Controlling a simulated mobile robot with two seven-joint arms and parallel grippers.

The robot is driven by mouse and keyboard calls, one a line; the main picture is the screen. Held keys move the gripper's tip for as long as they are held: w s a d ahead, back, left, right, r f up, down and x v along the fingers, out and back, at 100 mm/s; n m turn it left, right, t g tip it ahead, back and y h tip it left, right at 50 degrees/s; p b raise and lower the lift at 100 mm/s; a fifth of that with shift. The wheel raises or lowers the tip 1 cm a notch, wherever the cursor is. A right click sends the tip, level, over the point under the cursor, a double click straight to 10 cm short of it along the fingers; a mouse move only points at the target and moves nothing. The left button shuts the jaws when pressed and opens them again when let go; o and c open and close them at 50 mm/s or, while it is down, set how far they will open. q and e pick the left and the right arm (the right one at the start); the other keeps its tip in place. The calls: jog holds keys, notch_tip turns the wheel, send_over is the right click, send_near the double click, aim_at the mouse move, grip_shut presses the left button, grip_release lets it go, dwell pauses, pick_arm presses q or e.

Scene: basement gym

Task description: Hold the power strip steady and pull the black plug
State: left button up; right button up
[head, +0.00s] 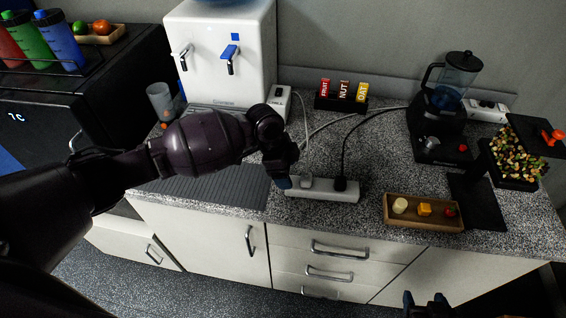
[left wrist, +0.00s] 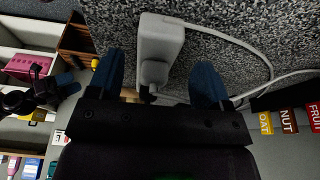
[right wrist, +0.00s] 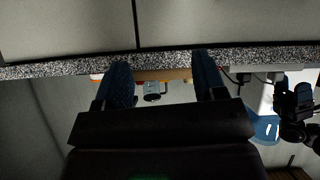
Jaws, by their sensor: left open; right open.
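The white power strip (head: 325,196) lies along the counter's front. The black plug (head: 340,184) sits upright in it, with a black cord running back. A white plug (head: 306,182) sits to its left. My left gripper (head: 283,183) is open at the strip's left end. In the left wrist view, the strip (left wrist: 160,40) shows between the open fingers (left wrist: 160,80), with gaps visible; the black plug is partly hidden behind the white plug (left wrist: 153,72). My right gripper (head: 425,300) is open and empty, low in front of the counter, away from the strip; its fingers (right wrist: 164,85) are apart.
A wooden tray (head: 392,219) with small food pieces stands right of the strip. A black blender (head: 440,125), a box of chopped food (head: 515,160) and a water dispenser (head: 215,60) stand behind. Labelled packets (head: 345,92) are at the wall. A drawer handle (head: 340,250) juts out below.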

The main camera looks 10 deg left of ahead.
pick_arm(q)
jog(key=b+x, duration=0.1)
jog(key=x, duration=0.2)
jog(key=shift+b, duration=0.4)
jog(key=shift+b+x, duration=1.15)
jog(key=shift+d+f, duration=0.1)
jog(key=shift+f, duration=0.05)
jog(key=c, duration=0.8)
jog(key=shift+c, duration=0.4)
pick_arm(e)
jog(key=shift+w+f, duration=0.25)
jog(key=shift+f, duration=0.5)
jog(key=shift+w+f, duration=0.2)
jog(key=shift+f, duration=0.5)
jog(key=shift+a+r, duration=0.1)
